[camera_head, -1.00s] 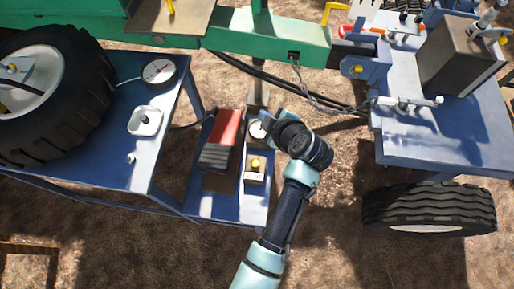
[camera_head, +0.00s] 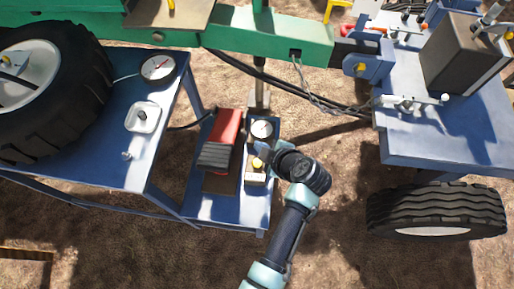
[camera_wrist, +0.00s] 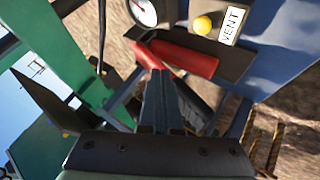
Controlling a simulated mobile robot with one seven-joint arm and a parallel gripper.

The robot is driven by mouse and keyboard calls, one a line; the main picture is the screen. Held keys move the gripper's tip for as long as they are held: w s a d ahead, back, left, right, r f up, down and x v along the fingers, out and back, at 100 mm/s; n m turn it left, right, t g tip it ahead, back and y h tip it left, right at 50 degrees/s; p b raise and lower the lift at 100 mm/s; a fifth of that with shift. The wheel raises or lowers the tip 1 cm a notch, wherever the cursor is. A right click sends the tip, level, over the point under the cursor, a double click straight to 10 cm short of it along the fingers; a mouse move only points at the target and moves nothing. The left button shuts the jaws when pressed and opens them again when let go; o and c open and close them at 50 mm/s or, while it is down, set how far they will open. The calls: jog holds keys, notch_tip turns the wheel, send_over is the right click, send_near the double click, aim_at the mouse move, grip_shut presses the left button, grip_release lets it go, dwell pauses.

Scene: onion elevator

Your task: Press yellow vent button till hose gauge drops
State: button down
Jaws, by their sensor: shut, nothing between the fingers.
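The yellow vent button (camera_head: 257,162) sits on a small pale box on the low blue platform. In the wrist view the yellow button (camera_wrist: 203,25) shows at the top, beside a white plate reading VENT (camera_wrist: 233,24). A round white gauge (camera_head: 262,129) stands just behind the box; part of it shows in the wrist view (camera_wrist: 143,10), with a red mark on its dial. I cannot read its needle. My gripper (camera_head: 263,149) is shut and empty, close to the button, between it and the gauge. I cannot tell whether it touches the box.
A red and black block (camera_head: 222,140) lies left of the button box. A blue bench (camera_head: 440,150) and tyre (camera_head: 435,211) stand at right. A dark hose runs behind.

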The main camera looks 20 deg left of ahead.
aim_at(260, 165)
jog(key=shift+f+b, duration=3)
jog(key=shift+f, duration=1)
jog(key=shift+f, duration=0.1)
jog(key=shift+f+b, duration=0.3)
jog(key=shift+b, duration=0.25)
jog(key=shift+f+b, duration=0.55)
jog(key=shift+b, duration=0.05)
jog(key=shift+r, duration=0.15)
jog(key=shift+r+p, duration=0.75)
jog(key=shift+r, duration=0.1)
jog(key=shift+r+p, duration=1.9)
jog(key=shift+r, duration=0.55)
